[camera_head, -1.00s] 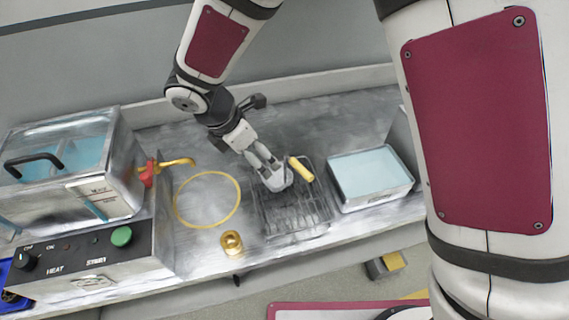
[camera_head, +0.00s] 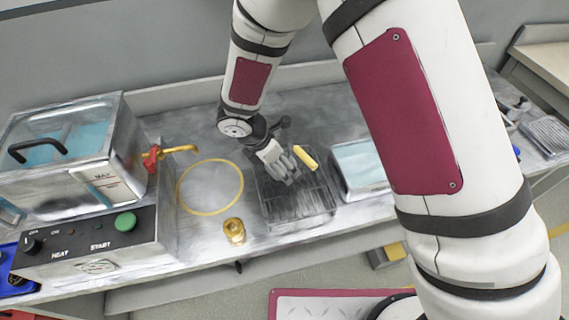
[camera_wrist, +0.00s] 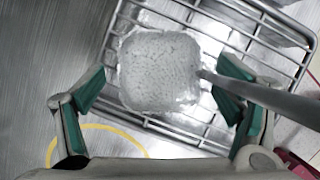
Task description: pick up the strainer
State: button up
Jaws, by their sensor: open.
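The strainer shows in the wrist view as a pale, roughly square mesh basket (camera_wrist: 158,68) with a grey handle running off to the right. In the head view its yellow grip (camera_head: 306,157) sticks up beside my gripper, and the basket is mostly hidden. My gripper (camera_head: 284,178) is open above the wire rack (camera_head: 312,215). In the wrist view its green-padded fingers (camera_wrist: 162,90) stand on either side of the basket, and the handle crosses the right finger. Nothing is clamped between the fingers. I cannot tell whether they touch the strainer.
A bath of pale blue liquid (camera_head: 360,165) stands right of the rack. A yellow ring (camera_head: 181,205) lies on the bench (camera_head: 190,240) to the left, with a brass piece (camera_head: 234,231) near it. A metal tank with a red-handled tap (camera_head: 152,158) stands at far left.

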jog(key=c, duration=1.4)
jog(key=shift+c, duration=0.2)
jog(key=shift+r, duration=0.1)
